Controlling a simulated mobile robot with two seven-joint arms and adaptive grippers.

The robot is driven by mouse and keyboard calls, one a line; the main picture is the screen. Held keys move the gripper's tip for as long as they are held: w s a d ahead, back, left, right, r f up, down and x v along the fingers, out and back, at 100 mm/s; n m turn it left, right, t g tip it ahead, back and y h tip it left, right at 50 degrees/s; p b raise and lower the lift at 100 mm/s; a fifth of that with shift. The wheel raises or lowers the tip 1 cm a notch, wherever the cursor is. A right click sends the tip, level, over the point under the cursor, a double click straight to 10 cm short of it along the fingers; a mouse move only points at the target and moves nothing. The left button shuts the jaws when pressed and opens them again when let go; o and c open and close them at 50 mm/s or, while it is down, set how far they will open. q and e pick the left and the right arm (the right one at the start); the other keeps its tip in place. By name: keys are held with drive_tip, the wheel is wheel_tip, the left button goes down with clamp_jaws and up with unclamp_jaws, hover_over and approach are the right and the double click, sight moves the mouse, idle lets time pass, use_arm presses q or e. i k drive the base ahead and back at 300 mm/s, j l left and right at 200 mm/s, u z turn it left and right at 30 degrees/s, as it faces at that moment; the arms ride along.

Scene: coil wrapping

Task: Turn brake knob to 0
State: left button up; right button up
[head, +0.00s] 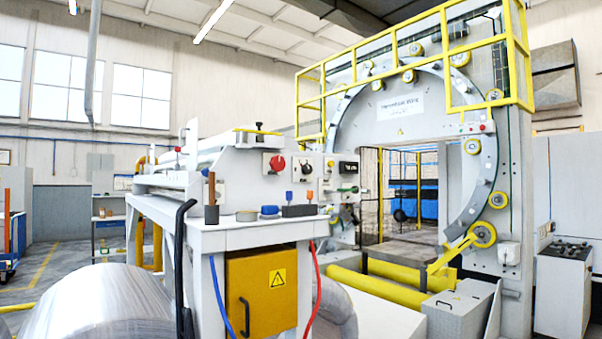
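A control panel on the grey machine (240,178) in the middle of the head view carries several knobs. A red knob (277,163) is at its left. A dark knob on a pale dial plate (306,167) is just right of it, and a smaller control (329,165) is further right. The labels are too small to read, so I cannot tell which knob is the brake knob or where its pointer stands. Neither of my grippers is in view, and nothing touches the panel.
A white bench (240,237) with small tools stands below the panel, with a yellow cabinet (262,292) under it. A shiny metal coil (95,310) fills the lower left. A large ring machine (350,120) with yellow railings and a console (563,290) stand at right.

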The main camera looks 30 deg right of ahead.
sight(306, 168)
drive_tip(key=i+l+z, duration=0.1)
drive_tip(key=z, duration=1)
